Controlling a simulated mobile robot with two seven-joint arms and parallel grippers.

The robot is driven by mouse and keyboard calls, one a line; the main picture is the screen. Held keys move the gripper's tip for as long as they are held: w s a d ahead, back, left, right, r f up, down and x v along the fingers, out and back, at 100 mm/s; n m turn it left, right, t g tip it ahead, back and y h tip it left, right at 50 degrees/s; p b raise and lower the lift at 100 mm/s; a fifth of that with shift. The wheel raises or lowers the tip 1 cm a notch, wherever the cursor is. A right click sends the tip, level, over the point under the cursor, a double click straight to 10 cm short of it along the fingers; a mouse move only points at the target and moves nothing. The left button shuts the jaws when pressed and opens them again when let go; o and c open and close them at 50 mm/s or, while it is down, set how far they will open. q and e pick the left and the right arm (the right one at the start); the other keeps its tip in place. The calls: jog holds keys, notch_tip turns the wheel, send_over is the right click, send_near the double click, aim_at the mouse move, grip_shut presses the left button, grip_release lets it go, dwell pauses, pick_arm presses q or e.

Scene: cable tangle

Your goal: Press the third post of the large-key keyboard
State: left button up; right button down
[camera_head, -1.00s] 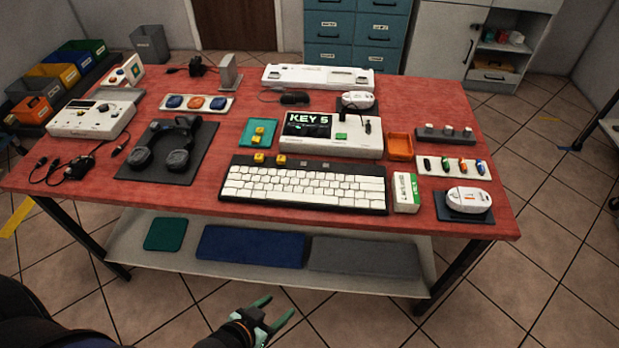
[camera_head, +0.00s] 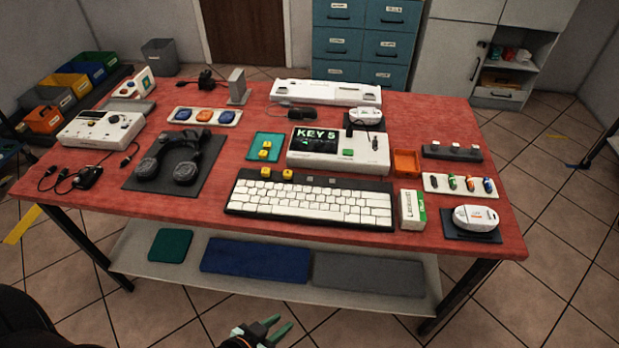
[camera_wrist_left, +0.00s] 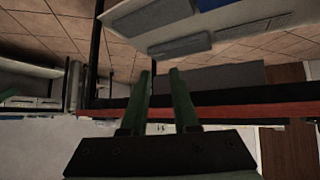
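The large-key keyboard (camera_head: 310,201) is a white-keyed board in a black frame, lying at the front middle of the red table. Along its back strip, two yellow caps (camera_head: 276,173) sit on the left, and two small bare grey posts follow to the right. The third post from the left (camera_head: 310,179) is the nearer of these to the caps. My left gripper (camera_head: 280,326) is low at the bottom edge of the head view, in front of the table and well away from the keyboard. In the left wrist view its green fingers (camera_wrist_left: 160,75) are apart with nothing between them. My right gripper is out of view.
Behind the keyboard stands a white console (camera_head: 338,151) whose screen reads "KEY 5". A teal tray (camera_head: 259,152) with yellow caps is behind the keyboard, a white-green box (camera_head: 411,210) to its right. A lower shelf (camera_head: 140,250) holds mats.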

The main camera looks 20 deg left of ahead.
pick_arm(q)
grip_shut()
dwell(1.2)
